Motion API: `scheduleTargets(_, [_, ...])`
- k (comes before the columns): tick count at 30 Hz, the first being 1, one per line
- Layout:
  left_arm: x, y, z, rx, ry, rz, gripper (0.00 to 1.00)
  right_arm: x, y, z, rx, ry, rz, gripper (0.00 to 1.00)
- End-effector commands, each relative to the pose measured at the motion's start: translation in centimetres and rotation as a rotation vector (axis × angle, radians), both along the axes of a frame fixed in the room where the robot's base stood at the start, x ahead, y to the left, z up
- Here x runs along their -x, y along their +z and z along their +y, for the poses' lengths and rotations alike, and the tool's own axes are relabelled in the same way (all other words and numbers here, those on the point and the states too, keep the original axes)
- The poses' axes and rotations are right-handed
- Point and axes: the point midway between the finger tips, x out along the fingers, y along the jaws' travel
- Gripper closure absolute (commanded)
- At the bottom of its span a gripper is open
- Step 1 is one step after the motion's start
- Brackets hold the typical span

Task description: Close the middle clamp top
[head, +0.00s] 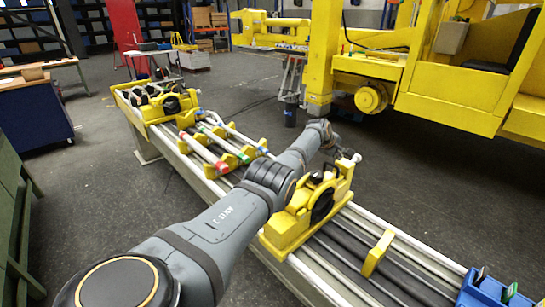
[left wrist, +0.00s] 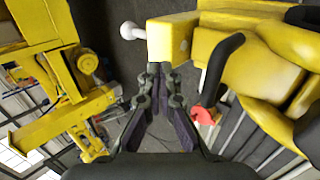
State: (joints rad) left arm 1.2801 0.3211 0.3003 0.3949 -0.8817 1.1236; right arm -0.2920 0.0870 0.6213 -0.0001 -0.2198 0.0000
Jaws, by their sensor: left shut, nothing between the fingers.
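The yellow clamp I take as the middle one (head: 288,230) stands across the boom near the picture's middle, with a black round opening. My left arm passes in front of part of it. Its yellow block and black curved parts fill the right of the left wrist view (left wrist: 228,62). A white round-ended pin (left wrist: 130,31) sticks out from the block's end. My left gripper (head: 350,157) is by the clamp's upper far side. In the left wrist view its fingertips (left wrist: 160,68) are together and empty, just below the block; touching is unclear. Whether the top is fully down is unclear.
Another yellow clamp (head: 173,105) stands at the boom's far end. Red, green and blue marked tubes (head: 205,152) lie between. A blue box (head: 490,293) is at the lower right. A large yellow machine (head: 400,75) stands behind, with open grey floor (head: 430,190) before it.

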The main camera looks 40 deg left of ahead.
Motion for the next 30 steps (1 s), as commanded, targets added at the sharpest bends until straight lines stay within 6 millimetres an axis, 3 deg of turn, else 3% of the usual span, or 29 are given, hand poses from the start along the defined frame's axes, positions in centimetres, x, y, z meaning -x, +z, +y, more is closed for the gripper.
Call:
scheduleTargets(3, [0.0, -0.5, 0.0, 0.000, 0.000, -0.002, 1.00, 2.4, -0.8, 0.8, -0.010, -0.005, 0.036, 0.44])
scheduleTargets(6, [0.0, -0.5, 0.0, 0.000, 0.000, -0.002, 1.00, 2.9, -0.9, 1.2, -0.015, -0.006, 0.043, 0.44])
scheduleTargets(15, [0.0, -0.5, 0.0, 0.000, 0.000, -0.003, 1.00, -0.4, -0.5, 1.0, -0.012, -0.003, -0.010, 0.44])
scheduleTargets(19, [0.0, -0.2, 0.0, 0.000, 0.000, -0.003, 1.00, -0.5, -0.2, 0.7, -0.009, -0.002, -0.010, 0.44])
scheduleTargets(23, [0.0, 1.7, 0.1, 0.000, 0.000, -0.004, 1.00, 0.4, 1.5, 0.6, -0.007, -0.003, 0.004, 0.44])
scheduleTargets(27, [0.1, 4.7, 0.4, 0.001, -0.001, -0.003, 1.00, 1.2, 4.5, 0.5, -0.006, -0.003, 0.015, 0.44])
scheduleTargets(30, [0.1, 6.2, 0.4, -0.002, -0.002, -0.008, 1.00, 1.1, 3.4, 0.2, -0.003, -0.001, 0.014, 0.44])
